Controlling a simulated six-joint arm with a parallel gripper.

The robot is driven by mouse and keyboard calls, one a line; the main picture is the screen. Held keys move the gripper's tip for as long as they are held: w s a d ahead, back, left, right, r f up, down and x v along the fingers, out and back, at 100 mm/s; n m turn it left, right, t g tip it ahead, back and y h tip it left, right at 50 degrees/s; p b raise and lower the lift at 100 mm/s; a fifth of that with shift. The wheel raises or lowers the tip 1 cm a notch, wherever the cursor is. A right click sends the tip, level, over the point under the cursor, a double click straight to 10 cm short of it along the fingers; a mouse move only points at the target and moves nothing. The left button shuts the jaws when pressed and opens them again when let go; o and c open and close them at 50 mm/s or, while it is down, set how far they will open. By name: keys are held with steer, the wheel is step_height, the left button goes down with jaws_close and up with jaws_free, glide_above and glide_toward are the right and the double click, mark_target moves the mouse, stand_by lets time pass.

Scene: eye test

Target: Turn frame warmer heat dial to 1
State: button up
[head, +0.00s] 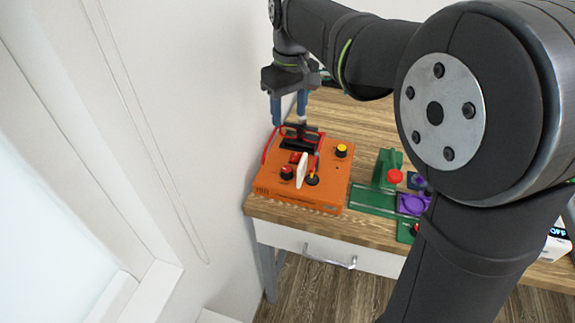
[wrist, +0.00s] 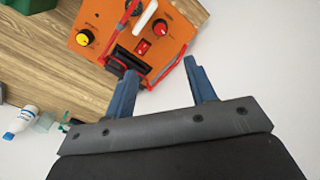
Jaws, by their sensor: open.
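The frame warmer looks to be the orange box (head: 270,186) on the table's near left corner; it also shows in the wrist view (wrist: 178,47). On its top are a yellow-capped black dial (head: 342,150), a red-capped dial (head: 287,172), a black dial (head: 312,180) partly behind an upright white piece (head: 301,171), and a red switch (head: 295,157). I cannot read markings or tell which dial sets heat. The yellow-capped dial (wrist: 84,38) and red-capped dial (wrist: 161,27) show in the wrist view. My gripper (head: 289,122) is open and empty over the box's far end, by a black clamp-like part (head: 297,143).
A white wall (head: 200,120) stands close on the left. A green fixture (head: 375,198) with a red button and a purple part (head: 412,204) sits right of the box. A drawer handle (head: 330,262) sticks out in front. A white bottle (wrist: 20,122) shows in the wrist view.

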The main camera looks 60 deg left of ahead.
mark_target(287, 169)
steer(key=f, duration=1.7)
steer(key=shift+s+d+f, duration=0.1)
steer(key=shift+s+f, duration=0.15)
steer(key=shift+s, duration=0.05)
steer(key=c, duration=1)
